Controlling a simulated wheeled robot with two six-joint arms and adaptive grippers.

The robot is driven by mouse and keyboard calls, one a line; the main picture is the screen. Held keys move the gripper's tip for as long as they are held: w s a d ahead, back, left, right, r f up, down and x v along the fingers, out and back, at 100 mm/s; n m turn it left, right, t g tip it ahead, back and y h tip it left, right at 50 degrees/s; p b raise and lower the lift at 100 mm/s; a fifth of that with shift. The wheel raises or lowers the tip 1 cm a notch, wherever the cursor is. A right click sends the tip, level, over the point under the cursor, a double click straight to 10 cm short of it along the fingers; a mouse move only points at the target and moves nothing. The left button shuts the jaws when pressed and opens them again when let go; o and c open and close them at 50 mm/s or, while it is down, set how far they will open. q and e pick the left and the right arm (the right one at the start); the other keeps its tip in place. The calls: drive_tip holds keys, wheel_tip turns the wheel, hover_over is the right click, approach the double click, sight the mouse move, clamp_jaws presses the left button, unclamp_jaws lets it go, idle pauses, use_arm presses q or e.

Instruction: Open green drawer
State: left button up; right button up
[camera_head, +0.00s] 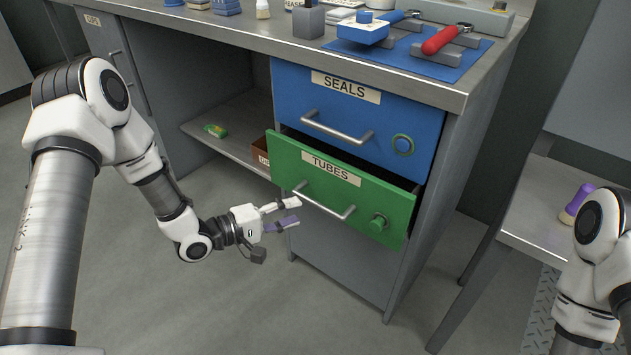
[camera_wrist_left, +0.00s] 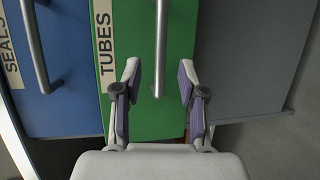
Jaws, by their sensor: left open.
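The green drawer (camera_head: 330,176), labelled TUBES, stands a little way out of the cabinet, with a dark gap above its front at the right. Its silver bar handle (camera_head: 325,202) runs across the front, and a round green knob (camera_head: 377,223) sits at its lower right. My left gripper (camera_head: 298,211) is open by the handle's left end. In the left wrist view the handle's end (camera_wrist_left: 158,88) shows between the two spread fingers, and neither finger visibly closes on it. My right gripper is out of view.
The blue drawer (camera_head: 370,122), labelled SEALS, is above the green one and looks shut. An open shelf (camera_head: 225,147) with a small green item is at left. Tools lie on the blue mat (camera_head: 440,60) above. Floor in front is clear.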

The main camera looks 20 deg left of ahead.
sight(317, 207)
use_arm(q)
drive_tip(key=b+x, duration=0.3)
drive_tip(key=x, duration=0.4)
drive_tip(key=shift+d+f, duration=0.2)
drive_tip(key=shift+d, duration=0.05)
drive_tip(key=shift+w+d, duration=0.2)
drive_tip(key=shift+w, duration=0.05)
drive_tip(key=shift+r, duration=0.1)
clamp_jaws()
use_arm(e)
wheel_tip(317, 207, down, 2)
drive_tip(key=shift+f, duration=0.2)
